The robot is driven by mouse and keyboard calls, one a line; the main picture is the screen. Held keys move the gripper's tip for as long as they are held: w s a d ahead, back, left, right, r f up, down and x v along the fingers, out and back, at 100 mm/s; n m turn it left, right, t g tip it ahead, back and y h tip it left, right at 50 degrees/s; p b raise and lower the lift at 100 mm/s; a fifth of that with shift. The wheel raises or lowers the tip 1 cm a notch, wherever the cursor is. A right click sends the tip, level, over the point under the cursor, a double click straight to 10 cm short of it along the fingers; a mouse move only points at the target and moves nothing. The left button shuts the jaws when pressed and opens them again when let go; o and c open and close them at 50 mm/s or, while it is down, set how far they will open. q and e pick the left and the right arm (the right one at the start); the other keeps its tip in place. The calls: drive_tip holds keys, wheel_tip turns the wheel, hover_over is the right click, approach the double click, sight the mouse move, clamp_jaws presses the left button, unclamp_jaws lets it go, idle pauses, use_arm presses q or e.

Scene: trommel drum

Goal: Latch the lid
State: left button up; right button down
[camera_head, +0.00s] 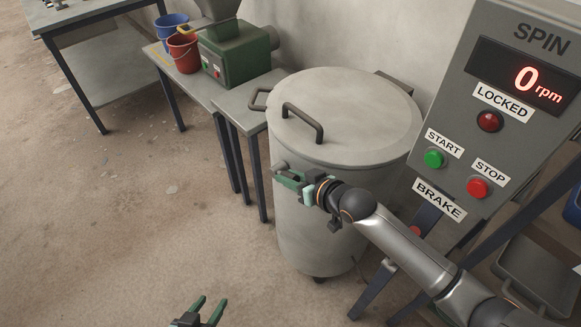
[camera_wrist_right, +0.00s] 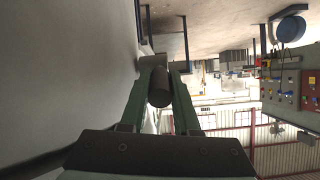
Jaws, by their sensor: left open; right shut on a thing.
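The round grey lid (camera_head: 350,130) lies flat on top of the large grey drum (camera_head: 300,235), with a dark bar handle (camera_head: 302,122) standing on it. A small grey latch knob (camera_head: 280,166) sticks out of the drum's side just below the lid rim. My right gripper (camera_head: 286,176) is shut on this knob. In the right wrist view the cylindrical latch knob (camera_wrist_right: 160,90) sits between the green fingers (camera_wrist_right: 162,78). The latch's far part is partly hidden by the fingers. My left gripper (camera_head: 208,308) is open and empty, low over the floor at the bottom edge.
The control panel (camera_head: 500,110) at right reads 0 rpm, with a dark red lamp (camera_head: 489,121) under LOCKED. A side table (camera_head: 262,82) with a green machine (camera_head: 238,52), a red bucket (camera_head: 184,52) and a blue bucket (camera_head: 171,25) stands behind left. Floor at left is clear.

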drive_tip(key=shift+w+a+r+g+p, duration=0.1)
drive_tip(key=shift+r+g+p, duration=0.3)
drive_tip(key=shift+p, duration=0.5)
use_arm(q)
drive_tip(key=shift+s+a+r+p, duration=0.15)
drive_tip(key=shift+r+p, duration=0.15)
drive_tip(key=shift+r, duration=0.4)
drive_tip(key=shift+s+a+r+p, duration=0.15)
drive_tip(key=shift+r+p, duration=0.2)
drive_tip(key=shift+r, duration=0.3)
drive_tip(key=shift+a+r+p, duration=0.15)
drive_tip(key=shift+r+p, duration=0.15)
drive_tip(key=shift+r, duration=0.4)
use_arm(e)
drive_tip(key=shift+w+g+h, duration=0.1)
drive_tip(key=shift+g+h, duration=0.2)
drive_tip(key=shift+h, duration=0.2)
